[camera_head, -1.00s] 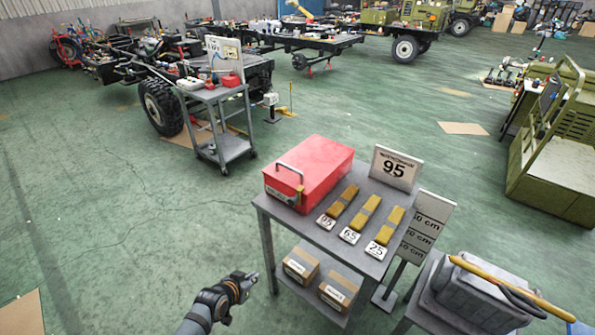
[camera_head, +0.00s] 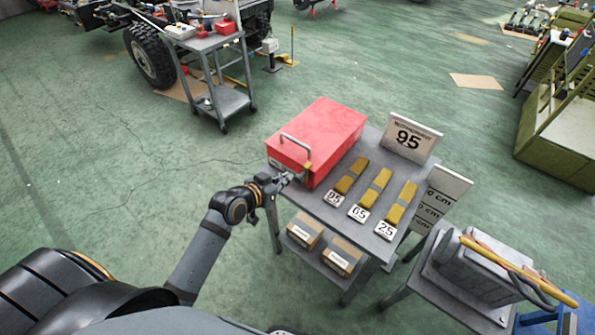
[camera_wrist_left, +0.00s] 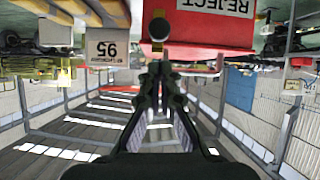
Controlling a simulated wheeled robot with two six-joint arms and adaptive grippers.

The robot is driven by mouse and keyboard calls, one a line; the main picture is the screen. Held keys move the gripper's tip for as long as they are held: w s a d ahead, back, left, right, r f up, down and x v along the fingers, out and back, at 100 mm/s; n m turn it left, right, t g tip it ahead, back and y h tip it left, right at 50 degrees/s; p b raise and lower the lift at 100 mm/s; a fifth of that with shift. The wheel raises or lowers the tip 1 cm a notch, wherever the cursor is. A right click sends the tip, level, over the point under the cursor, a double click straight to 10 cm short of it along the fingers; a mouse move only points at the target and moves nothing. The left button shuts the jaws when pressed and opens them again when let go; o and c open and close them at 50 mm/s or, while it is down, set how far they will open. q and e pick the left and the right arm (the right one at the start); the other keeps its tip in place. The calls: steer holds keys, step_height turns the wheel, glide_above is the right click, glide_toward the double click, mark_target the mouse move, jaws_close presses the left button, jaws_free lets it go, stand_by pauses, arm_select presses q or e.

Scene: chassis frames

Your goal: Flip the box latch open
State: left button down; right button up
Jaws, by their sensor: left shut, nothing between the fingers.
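The red box (camera_head: 325,135) sits closed on the grey cart's top at its far left corner. A silver handle (camera_head: 284,137) stands at its front edge. A small brass latch (camera_head: 308,167) is on the front face; it also shows in the left wrist view (camera_wrist_left: 158,30). My left gripper (camera_head: 287,179) is at the box's front, just left of and below the latch. In the left wrist view its fingers (camera_wrist_left: 158,72) are together and empty, below the latch in the picture. I cannot tell whether the fingertips touch the latch. My right gripper is not in view.
Cardboard boxes (camera_head: 304,230) lie on the lower shelf. A grey case (camera_head: 475,270) stands at the right. Floor left of the cart is clear.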

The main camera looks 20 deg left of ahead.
mark_target(304, 169)
arm_select(q)
steer(key=p+x, duration=0.1)
steer(key=x, duration=0.5)
steer(key=shift+w+d, duration=0.1)
steer(key=shift+d, duration=0.05)
steer(key=shift+w+d+f, duration=0.1)
steer(key=shift+w+f, duration=0.2)
steer(key=shift+w, duration=0.15)
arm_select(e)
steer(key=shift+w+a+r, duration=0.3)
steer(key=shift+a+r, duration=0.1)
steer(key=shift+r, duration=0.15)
